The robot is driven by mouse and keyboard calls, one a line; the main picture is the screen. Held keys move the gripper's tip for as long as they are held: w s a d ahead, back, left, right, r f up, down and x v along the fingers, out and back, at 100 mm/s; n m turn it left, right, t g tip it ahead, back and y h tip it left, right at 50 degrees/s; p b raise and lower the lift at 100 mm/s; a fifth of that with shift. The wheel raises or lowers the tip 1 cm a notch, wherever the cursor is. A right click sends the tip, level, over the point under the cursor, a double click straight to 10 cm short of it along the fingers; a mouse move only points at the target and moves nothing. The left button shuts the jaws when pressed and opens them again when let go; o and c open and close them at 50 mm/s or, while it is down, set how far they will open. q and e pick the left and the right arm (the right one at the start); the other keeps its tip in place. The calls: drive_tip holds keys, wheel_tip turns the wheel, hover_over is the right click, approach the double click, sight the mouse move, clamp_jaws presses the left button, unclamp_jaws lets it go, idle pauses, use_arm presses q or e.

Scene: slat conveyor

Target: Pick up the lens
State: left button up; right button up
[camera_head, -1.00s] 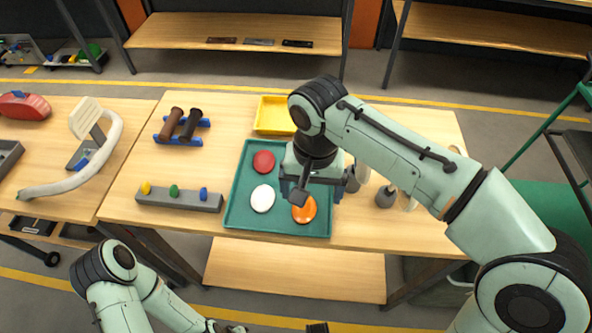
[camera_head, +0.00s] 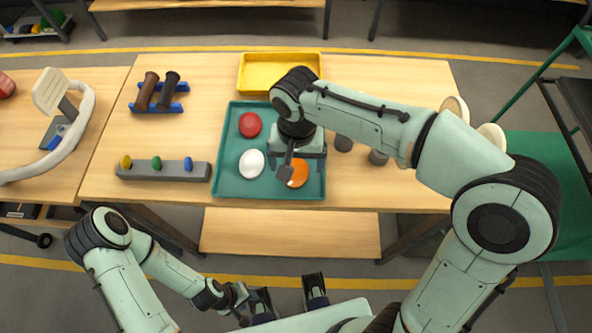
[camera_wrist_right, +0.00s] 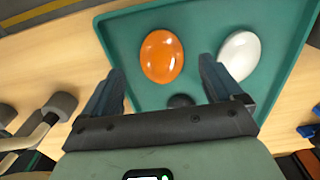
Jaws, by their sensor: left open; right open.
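The teal tray (camera_head: 228,186) holds an orange oval lens (camera_head: 299,174), a white lens (camera_head: 252,163) and a red lens (camera_head: 250,125). My right gripper (camera_head: 296,164) is open and empty above the tray's right side, partly covering the orange lens. In the right wrist view the orange lens (camera_wrist_right: 162,56) lies ahead between the open fingers, apart from them, and the white lens (camera_wrist_right: 239,54) is beyond the right finger. A dark rounded thing (camera_wrist_right: 181,100) shows there, partly hidden; I cannot tell what it is. My left gripper (camera_head: 286,284) is open and empty in front of the table.
A yellow tray (camera_head: 280,73) stands behind the teal tray. A grey block (camera_head: 165,171) with coloured pegs and a blue stand (camera_head: 160,108) with dark handles are left. Grey-ended mushroom-like parts (camera_head: 378,158) stand right of the tray, partly under my right arm.

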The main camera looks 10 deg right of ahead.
sight(296, 172)
wheel_tip(296, 172, down, 3)
drive_tip(key=shift+f, duration=0.2)
drive_tip(key=c, duration=1.1)
drive_tip(key=shift+r, duration=0.15)
